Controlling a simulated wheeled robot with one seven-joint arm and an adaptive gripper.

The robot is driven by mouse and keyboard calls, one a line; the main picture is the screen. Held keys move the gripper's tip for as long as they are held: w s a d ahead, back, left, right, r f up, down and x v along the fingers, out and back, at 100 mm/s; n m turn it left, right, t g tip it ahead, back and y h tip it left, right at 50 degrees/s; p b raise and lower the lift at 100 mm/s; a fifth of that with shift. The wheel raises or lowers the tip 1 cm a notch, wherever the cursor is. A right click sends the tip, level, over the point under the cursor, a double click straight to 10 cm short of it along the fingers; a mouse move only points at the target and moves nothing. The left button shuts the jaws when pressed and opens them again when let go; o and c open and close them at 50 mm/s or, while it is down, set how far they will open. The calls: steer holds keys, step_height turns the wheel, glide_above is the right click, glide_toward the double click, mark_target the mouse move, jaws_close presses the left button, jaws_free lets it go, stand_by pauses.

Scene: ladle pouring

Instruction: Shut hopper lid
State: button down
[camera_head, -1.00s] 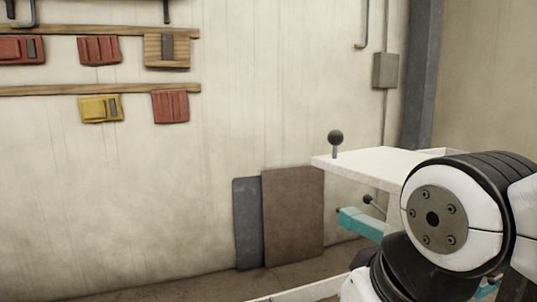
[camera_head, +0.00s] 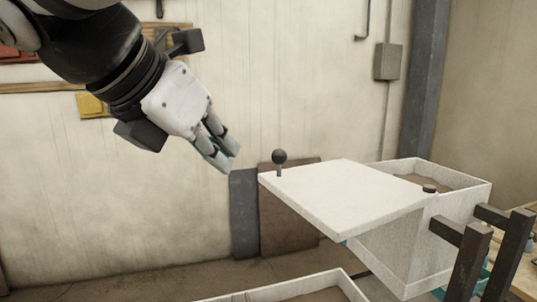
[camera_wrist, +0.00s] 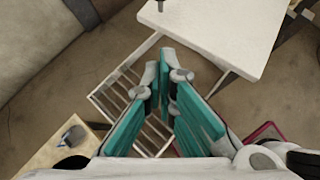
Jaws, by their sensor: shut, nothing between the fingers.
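The hopper lid (camera_head: 345,195) is a flat white panel with a dark ball knob (camera_head: 279,157) at its far left corner. It is swung out to the left of the white hopper (camera_head: 400,250), level, with a dark round pivot (camera_head: 429,188) near its right corner. The hopper's top is largely uncovered and brown material (camera_head: 412,176) shows inside. My gripper (camera_head: 228,163) is shut and empty, left of the knob and apart from it, pointing down and right. In the wrist view the lid (camera_wrist: 222,30) shows at the top, beyond the fingertips (camera_wrist: 164,72).
Dark posts (camera_head: 470,262) stand in front of the hopper at the right. A white open frame (camera_head: 300,286) lies low at the bottom; a slatted rack (camera_wrist: 112,98) shows in the wrist view. Two dark boards (camera_head: 245,215) lean on the wall. Air left of the lid is free.

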glide_toward(270, 180)
steer(key=x, duration=0.4)
steer(key=shift+p, duration=0.3)
steer(key=shift+w+d+r+n, duration=0.1)
steer(key=shift+w+d+n, duration=0.3)
steer(key=shift+w, duration=0.35)
